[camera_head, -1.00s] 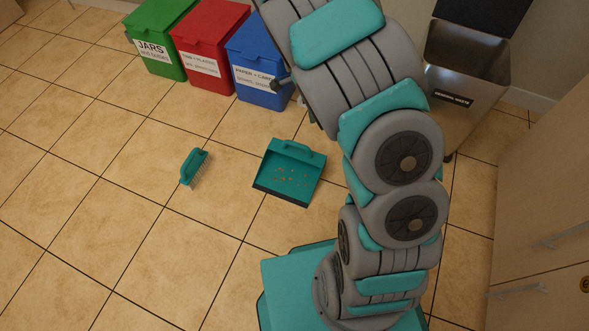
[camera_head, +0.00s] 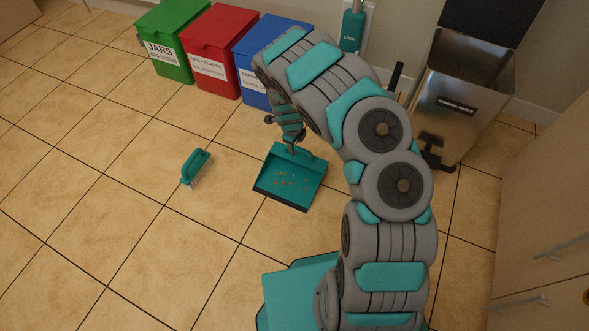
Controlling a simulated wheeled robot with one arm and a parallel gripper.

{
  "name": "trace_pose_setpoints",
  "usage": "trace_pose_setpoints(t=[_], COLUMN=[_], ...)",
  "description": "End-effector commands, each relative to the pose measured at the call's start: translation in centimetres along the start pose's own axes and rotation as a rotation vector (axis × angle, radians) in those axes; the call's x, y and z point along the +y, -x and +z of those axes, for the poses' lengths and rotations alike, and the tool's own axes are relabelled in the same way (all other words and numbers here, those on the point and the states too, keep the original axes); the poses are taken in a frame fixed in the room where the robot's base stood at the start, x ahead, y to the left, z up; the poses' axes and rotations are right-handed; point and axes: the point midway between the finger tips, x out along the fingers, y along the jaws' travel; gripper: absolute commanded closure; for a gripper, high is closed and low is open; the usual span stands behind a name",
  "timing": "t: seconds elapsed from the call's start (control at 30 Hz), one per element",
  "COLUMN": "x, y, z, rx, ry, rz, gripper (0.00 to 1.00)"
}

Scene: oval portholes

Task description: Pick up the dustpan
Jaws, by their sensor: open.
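The teal dustpan (camera_head: 290,180) lies on the tiled floor in the middle of the view, with small orange-brown crumbs in it and its dark lip toward me. Its handle is at the far edge. My gripper (camera_head: 291,149) is small in the view, pointing down at the dustpan's far edge by the handle. The jaws are open. The handle is partly covered by my gripper, and I cannot tell whether they touch.
A teal brush (camera_head: 196,168) lies on the floor to the left. Green (camera_head: 173,50), red (camera_head: 217,55) and blue (camera_head: 262,65) bins stand behind. An open metal bin (camera_head: 462,90) is at the right, with wooden cabinets (camera_head: 545,220) nearer. The left floor is clear.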

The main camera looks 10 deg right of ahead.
Motion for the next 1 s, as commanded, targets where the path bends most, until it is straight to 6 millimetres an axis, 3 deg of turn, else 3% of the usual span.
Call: trace_pose_setpoints(t=[0.4, 0.73, 1.0], x=[-0.7, -0.7, -0.7], y=[-4.6, -5.0, -5.0], z=[-0.1, 0.0, 0.0], rx=[0.0, -0.001, -0.001], ry=[0.001, 0.001, 0.001], rz=[0.0, -0.002, -0.001], gripper=[0.41, 0.41, 0.69])
